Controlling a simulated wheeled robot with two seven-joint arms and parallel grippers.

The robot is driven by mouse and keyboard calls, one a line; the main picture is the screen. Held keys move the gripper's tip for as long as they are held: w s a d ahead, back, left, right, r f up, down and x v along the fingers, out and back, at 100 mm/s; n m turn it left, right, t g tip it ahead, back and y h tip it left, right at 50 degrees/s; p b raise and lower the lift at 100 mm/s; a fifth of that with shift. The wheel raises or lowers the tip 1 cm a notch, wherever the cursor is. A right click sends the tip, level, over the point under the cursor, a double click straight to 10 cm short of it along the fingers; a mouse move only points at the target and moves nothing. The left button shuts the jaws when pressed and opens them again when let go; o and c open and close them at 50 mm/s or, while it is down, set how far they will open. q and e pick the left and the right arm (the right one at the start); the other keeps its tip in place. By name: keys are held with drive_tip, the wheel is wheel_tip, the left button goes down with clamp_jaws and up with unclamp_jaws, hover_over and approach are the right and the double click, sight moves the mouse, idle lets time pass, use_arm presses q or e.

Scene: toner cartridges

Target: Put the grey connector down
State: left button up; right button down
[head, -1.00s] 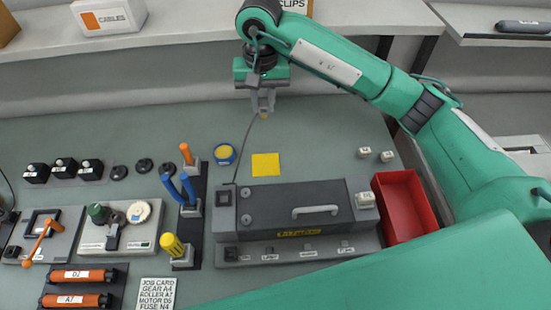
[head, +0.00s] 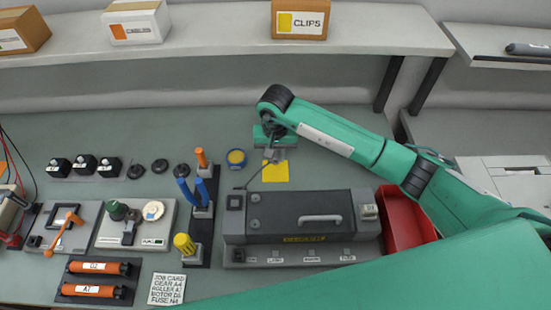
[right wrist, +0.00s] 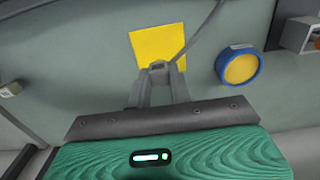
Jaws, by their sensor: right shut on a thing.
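My right gripper (head: 271,157) is over the table behind the dark grey machine (head: 300,212), at the far edge of the yellow square (head: 277,173). It is shut on the small grey connector (right wrist: 158,66), which shows between the fingertips in the right wrist view. A thin dark cable (head: 251,178) runs from the connector to the machine's left end. In the right wrist view the connector overlaps the near edge of the yellow square (right wrist: 149,45); I cannot tell whether it touches the surface. My left gripper is not in view.
A blue-rimmed yellow disc (head: 236,158) lies left of the square. Orange, blue and yellow handled tools (head: 201,190) stand left of the machine. A red bin (head: 400,220) is at its right, partly under my right arm. The table behind the disc is clear.

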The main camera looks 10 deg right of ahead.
sight(275, 162)
wheel_tip(275, 162, down, 3)
drive_tip(key=shift+f+p, duration=0.15)
drive_tip(key=shift+p, duration=0.3)
drive_tip(key=shift+f, duration=0.1)
drive_tip(key=shift+f, duration=0.15)
drive_tip(key=c, duration=1.3)
unclamp_jaws()
